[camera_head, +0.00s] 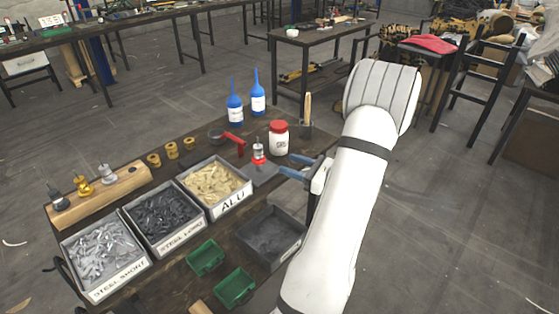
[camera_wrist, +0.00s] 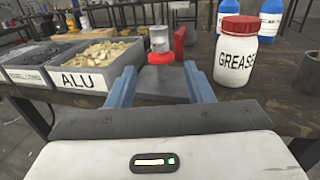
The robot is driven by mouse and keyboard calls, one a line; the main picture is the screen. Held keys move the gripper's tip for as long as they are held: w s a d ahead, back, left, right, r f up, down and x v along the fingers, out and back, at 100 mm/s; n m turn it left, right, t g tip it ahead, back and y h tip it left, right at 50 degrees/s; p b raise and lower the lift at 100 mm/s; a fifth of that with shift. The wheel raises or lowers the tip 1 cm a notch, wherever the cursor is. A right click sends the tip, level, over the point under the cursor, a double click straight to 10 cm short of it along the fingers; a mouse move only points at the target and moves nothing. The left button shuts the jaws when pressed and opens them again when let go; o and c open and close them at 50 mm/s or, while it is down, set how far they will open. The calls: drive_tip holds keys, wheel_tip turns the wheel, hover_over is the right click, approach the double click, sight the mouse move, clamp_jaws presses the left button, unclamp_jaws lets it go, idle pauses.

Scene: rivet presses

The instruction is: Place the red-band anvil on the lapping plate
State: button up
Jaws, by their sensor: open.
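The red-band anvil (camera_head: 258,151) is a small, pale upright piece with a wide red band at its foot. It stands at the far part of a flat grey plate (camera_head: 262,174), apparently the lapping plate; I cannot tell whether its whole foot rests on it. In the wrist view the anvil (camera_wrist: 160,40) is upright, just beyond my fingertips, and the bare grey plate (camera_wrist: 160,86) shows between the fingers. My gripper (camera_head: 285,163) is open and empty, with its blue fingers (camera_wrist: 159,70) apart and pointing towards the anvil.
A grease jar (camera_head: 279,138) stands close to the right finger. Blue bottles (camera_head: 235,108) stand farther back. The ALU bin (camera_head: 232,204), a dark tray (camera_head: 270,238) and green bins (camera_head: 205,257) are nearby. A wooden block (camera_head: 100,195) holds other anvils.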

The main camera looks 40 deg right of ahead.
drive_tip(key=w+a+r+n+g+y, duration=0.1)
drive_tip(key=a+r+n+g+y, duration=0.15)
drive_tip(key=a+n+g, duration=0.6)
drive_tip(key=a+r+n+g+y, duration=0.1)
drive_tip(key=a+n+g+y, duration=0.25)
drive_tip(key=a, duration=1.05)
drive_tip(key=s+a+r+n+g+h, duration=0.2)
drive_tip(key=s+a+n+h, duration=0.8)
drive_tip(key=n, duration=1)
drive_tip(key=shift+s+a+r+g+h, duration=0.2)
drive_tip(key=shift+a+r+g+h, duration=0.2)
drive_tip(key=shift+a+r+h, duration=0.45)
drive_tip(key=shift+d+r, duration=0.15)
drive_tip(key=shift+r, duration=0.05)
wheel_tip(320, 180, up, 7)
drive_tip(key=p, duration=0.7)
drive_tip(key=shift+s+r, duration=0.15)
drive_tip(key=shift+s, duration=0.05)
